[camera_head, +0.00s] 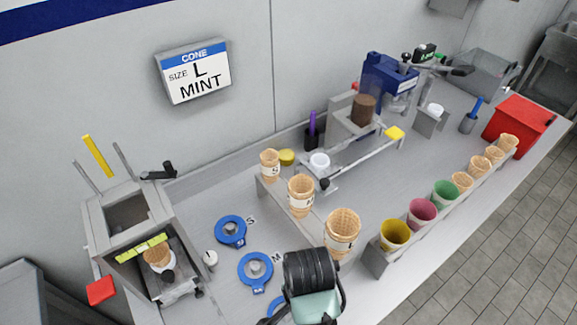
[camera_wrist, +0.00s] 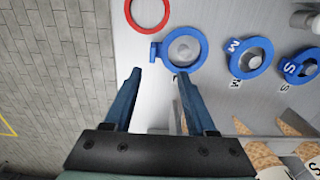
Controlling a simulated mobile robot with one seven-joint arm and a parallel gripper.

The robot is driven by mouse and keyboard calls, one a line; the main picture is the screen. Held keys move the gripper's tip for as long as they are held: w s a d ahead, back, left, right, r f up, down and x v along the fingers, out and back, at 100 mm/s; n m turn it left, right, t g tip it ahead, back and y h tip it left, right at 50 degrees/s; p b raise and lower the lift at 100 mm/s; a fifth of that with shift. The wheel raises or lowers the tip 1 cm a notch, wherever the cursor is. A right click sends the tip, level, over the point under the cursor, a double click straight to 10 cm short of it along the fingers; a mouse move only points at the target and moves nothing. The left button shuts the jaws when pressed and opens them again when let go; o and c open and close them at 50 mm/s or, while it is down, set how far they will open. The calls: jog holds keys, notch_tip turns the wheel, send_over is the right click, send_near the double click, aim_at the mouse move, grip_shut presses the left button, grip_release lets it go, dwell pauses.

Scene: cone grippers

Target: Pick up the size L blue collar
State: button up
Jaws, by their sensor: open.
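The size L blue collar (camera_wrist: 168,60) is a flat ring with a side tab around a grey post, in the wrist view just beyond my fingertips. In the head view only a sliver of it (camera_head: 275,309) shows, the rest hidden by my arm. My gripper (camera_wrist: 159,74) is open and empty, its two blue fingers apart, the right fingertip close to the ring's lower edge. I cannot tell the height gap. The M collar (camera_head: 255,272) and S collar (camera_head: 230,232) sit on posts in the same row. A wall sign (camera_head: 194,72) reads size L mint.
A red ring (camera_wrist: 148,12) lies beyond the L collar. A rack with waffle cones (camera_head: 341,231) stands close beside my arm. A press-like fixture (camera_head: 130,220) holds a cone at the left. Coloured cups (camera_head: 395,234) line the right edge.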

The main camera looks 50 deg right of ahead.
notch_tip(320, 180, down, 4)
jog(key=shift+a+r, duration=0.1)
jog(key=shift+a+f+p, duration=0.15)
jog(key=shift+f+p, duration=0.1)
jog(key=shift+f, duration=1.2)
jog(key=shift+a+f+p, duration=0.1)
jog(key=shift+f+p, duration=0.15)
jog(key=shift+f, duration=1.15)
grip_shut()
